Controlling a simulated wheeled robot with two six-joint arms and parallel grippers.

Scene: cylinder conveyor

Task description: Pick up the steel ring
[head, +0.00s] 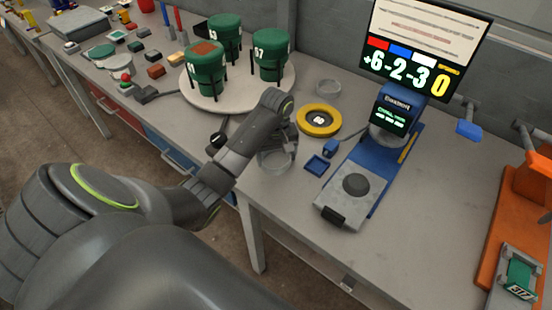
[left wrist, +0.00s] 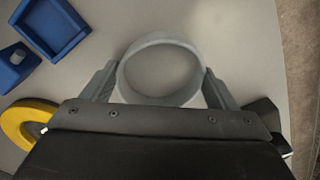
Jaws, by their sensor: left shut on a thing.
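The steel ring (left wrist: 160,99) sits between the two fingers of my left gripper (left wrist: 159,82) in the left wrist view, with one finger against each side. It is a plain grey, open band, and the grey table top shows through it. In the head view my left gripper (head: 278,142) points down over the table, and the ring (head: 276,164) shows at its fingertips, partly hidden by the gripper. My left gripper is shut on the ring. I cannot tell whether the ring touches the table. My right gripper is in neither view.
A yellow ring (head: 319,120) and a small blue tray (head: 316,165) lie close by on the right. A blue scale-like device (head: 354,187) stands beyond them. A round turntable (head: 221,98) with green containers is behind. The table's front edge is near.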

